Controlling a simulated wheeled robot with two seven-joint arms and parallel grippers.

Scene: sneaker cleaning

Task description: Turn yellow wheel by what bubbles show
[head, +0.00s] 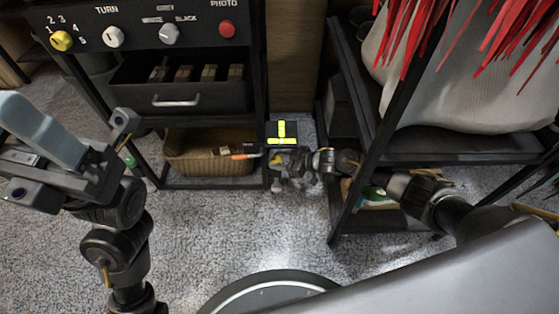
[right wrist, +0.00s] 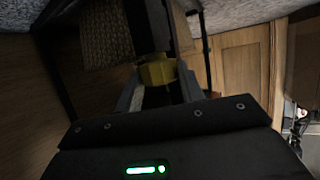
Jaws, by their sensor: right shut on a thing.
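A small yellow wheel (head: 276,161) sits low between the shelf units, mostly hidden by my right gripper (head: 279,165). In the right wrist view the yellow wheel (right wrist: 157,71) is between the two fingers of my right gripper (right wrist: 158,88), which is shut on it. Just above, a dark block carries two bright yellow-green bubble vials (head: 282,134) in a T shape. The bubbles are too small to make out. My left gripper (head: 72,168) is raised at the left, far from the wheel; its finger opening is unclear.
A black unit at the left has a panel with a yellow knob (head: 61,41), white knobs and a red button (head: 227,29), above a drawer (head: 178,85) and a wicker basket (head: 210,155). A black rack (head: 335,130) stands close to my right arm. Carpet (head: 250,230) in front is clear.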

